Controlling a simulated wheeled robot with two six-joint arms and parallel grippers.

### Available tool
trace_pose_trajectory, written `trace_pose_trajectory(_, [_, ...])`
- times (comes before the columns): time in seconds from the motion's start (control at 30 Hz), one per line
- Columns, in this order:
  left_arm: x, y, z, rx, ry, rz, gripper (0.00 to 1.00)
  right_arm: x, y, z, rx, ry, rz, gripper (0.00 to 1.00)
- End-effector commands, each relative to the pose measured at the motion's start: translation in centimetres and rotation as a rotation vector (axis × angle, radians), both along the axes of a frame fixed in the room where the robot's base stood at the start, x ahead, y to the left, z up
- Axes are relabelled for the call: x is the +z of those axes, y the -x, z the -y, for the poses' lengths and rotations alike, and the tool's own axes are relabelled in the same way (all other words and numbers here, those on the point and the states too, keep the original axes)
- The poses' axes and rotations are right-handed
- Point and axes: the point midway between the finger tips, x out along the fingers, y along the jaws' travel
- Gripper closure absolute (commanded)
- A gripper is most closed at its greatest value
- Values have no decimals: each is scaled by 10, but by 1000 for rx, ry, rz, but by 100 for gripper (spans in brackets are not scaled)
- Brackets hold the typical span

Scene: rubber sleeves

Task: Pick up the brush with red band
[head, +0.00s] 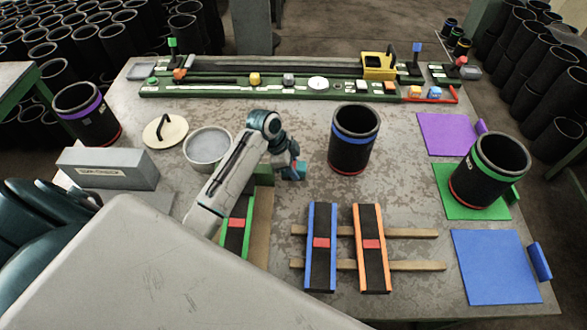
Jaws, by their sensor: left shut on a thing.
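My left gripper (291,171) is above the middle of the table, left of the blue-banded sleeve. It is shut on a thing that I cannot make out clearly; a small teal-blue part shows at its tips. I cannot clearly pick out a brush with a red band. Three long black strips with a red band across each lie at the front: one in a green frame (237,237), partly behind my left arm, one in a blue frame (320,262) and one in an orange frame (371,262). My right gripper is not in view.
Black sleeves stand with a blue band (353,145), a green band (487,175) and a purple band (90,118). A round metal pan (208,148), a lid (165,130) and a grey box (108,168) are at left. Purple (447,135) and blue (495,268) mats lie right.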

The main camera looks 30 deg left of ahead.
Motion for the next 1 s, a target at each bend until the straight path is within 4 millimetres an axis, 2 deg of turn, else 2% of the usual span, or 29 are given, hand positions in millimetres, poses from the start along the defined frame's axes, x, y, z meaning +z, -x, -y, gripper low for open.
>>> trace_pose_trajectory(0.23, [9, -1, 0, 0, 0, 3, 88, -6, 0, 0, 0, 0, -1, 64])
trace_pose_trajectory(0.4, [36, -2, -1, -1, -2, 8, 88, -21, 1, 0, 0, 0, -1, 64])
trace_pose_trajectory(0.5, [34, 23, 5, -1, -2, 1, 88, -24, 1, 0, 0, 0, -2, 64])
trace_pose_trajectory(1.0, [44, 119, 26, -1, 0, 0, 88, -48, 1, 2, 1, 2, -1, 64])
